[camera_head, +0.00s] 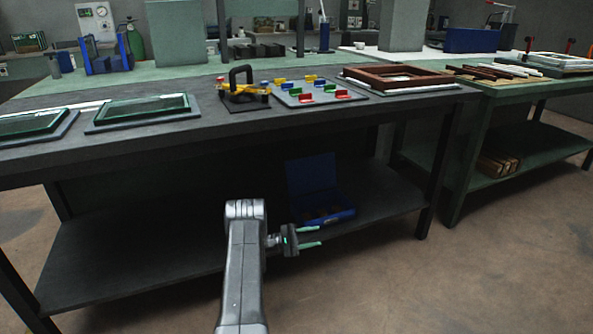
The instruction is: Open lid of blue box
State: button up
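The blue box (328,216) stands on the dark lower shelf under the workbench, right of the picture's middle. Its lid (311,175) is raised and stands nearly upright at the back. Some brownish items lie inside, too dark to make out. My gripper (320,236) is just in front of the box, at its lower left in the picture. Its two pale green fingers are apart and point right, with nothing seen between them. I cannot tell whether a finger touches the box.
The workbench top (215,131) above the box holds green-framed panels (140,110), a tray of coloured clips (318,92) and a brown frame (398,78). The table leg (436,178) stands right of the box. The lower shelf (130,240) is clear on the left.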

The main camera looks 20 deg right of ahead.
aim_at(306, 175)
jog(key=u, duration=0.45)
jog(key=l+u, duration=0.1)
jog(key=u, duration=0.35)
jog(key=i+u, duration=0.1)
jog(key=u, duration=0.35)
jog(key=l+u, duration=0.1)
jog(key=u, duration=0.75)
jog(key=l+u, duration=0.1)
jog(key=u, duration=0.8)
jog(key=l+u, duration=0.1)
jog(key=u, duration=0.35)
jog(key=k+l+u, duration=0.1)
jog(key=u, duration=0.3)
jog(key=k+l+u, duration=0.1)
jog(key=u, duration=0.35)
jog(key=k+u, duration=0.15)
jog(key=u, duration=0.25)
jog(key=k+u, duration=0.1)
jog(key=u, duration=0.35)
jog(key=k+l+u, duration=0.15)
jog(key=k, duration=0.3)
jog(key=z, duration=0.65)
jog(key=k+l+z, duration=0.1)
jog(key=z, duration=1.15)
jog(key=l+z, duration=0.15)
jog(key=z, duration=1.15)
jog(key=l+z, duration=0.15)
jog(key=z, duration=1.1)
jog(key=i+z, duration=0.1)
jog(key=z, duration=0.55)
